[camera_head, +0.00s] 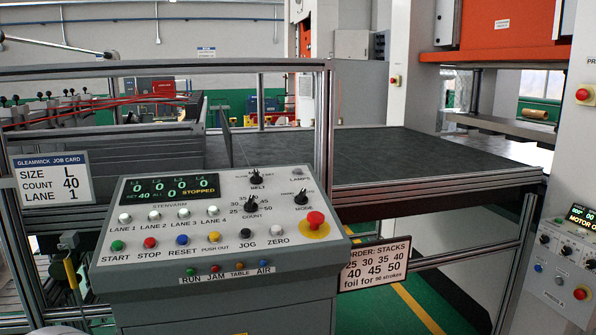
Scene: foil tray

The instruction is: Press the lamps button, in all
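The lamps button (296,171) is a small, pale grey round button at the upper right of the sloped control panel (135,214), just above its LAMPS label. It sits to the right of the black BELT knob (255,173) and above the MODE knob (301,197). Nothing covers it, and it is too small to tell whether it is pressed. A dark jointed shape (70,242) left of the panel may be my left gripper; its fingers cannot be made out. My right gripper is not in view. No gripper is near the lamps button.
A red emergency stop (315,220) stands up below the MODE knob. The display (170,188) shows zeros and STOPPED. Coloured buttons line the panel's front. A metal frame post (325,130) rises behind its right side. A job card (53,178) hangs left; an order sign (374,264) hangs right.

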